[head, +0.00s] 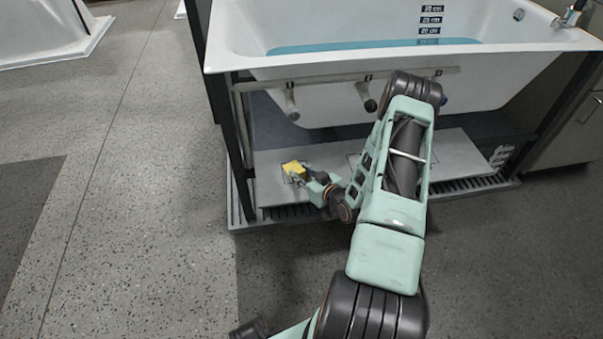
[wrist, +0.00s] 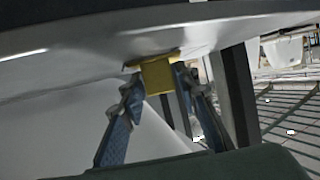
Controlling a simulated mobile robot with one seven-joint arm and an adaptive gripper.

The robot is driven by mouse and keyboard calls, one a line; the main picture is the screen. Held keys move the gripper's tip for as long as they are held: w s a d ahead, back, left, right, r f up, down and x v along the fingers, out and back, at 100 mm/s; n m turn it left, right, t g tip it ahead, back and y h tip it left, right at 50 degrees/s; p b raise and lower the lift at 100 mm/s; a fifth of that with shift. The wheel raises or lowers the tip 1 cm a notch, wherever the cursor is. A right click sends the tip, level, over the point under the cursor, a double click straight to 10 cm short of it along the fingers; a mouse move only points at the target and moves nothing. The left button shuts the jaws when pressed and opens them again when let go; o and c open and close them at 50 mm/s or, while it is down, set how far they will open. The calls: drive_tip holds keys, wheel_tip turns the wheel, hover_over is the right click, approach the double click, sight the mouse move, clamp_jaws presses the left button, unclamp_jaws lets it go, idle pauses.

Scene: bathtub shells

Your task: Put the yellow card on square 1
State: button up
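The yellow card (head: 293,167) is low under the front of the bathtub, at the left part of a pale board. In the wrist view the yellow card (wrist: 158,75) sits between the two fingertips, which meet its sides. My gripper (head: 303,176) reaches in from the right and is shut on the card. Faint dark outlines show on the board beside and under the card. The number there is too small to read, and the card and fingers partly cover it. I cannot tell whether the card touches the board.
The white bathtub (head: 400,85) with blue water overhangs the pale board (head: 450,155). A pipe rail (head: 340,78) with hanging fittings runs below the tub rim. A dark frame post (head: 238,140) stands left of the card. The speckled floor (head: 140,230) in front is clear.

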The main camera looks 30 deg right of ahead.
drive_tip(key=shift+o, duration=0.7)
drive_tip(key=shift+r, duration=0.1)
drive_tip(key=shift+r, duration=0.15)
drive_tip(key=shift+s+d+r+p, duration=0.1)
drive_tip(key=shift+s+r+p, duration=0.1)
drive_tip(key=shift+s+p, duration=0.15)
drive_tip(key=p+v, duration=0.2)
drive_tip(key=v, duration=0.9)
drive_tip(key=shift+p, duration=0.35)
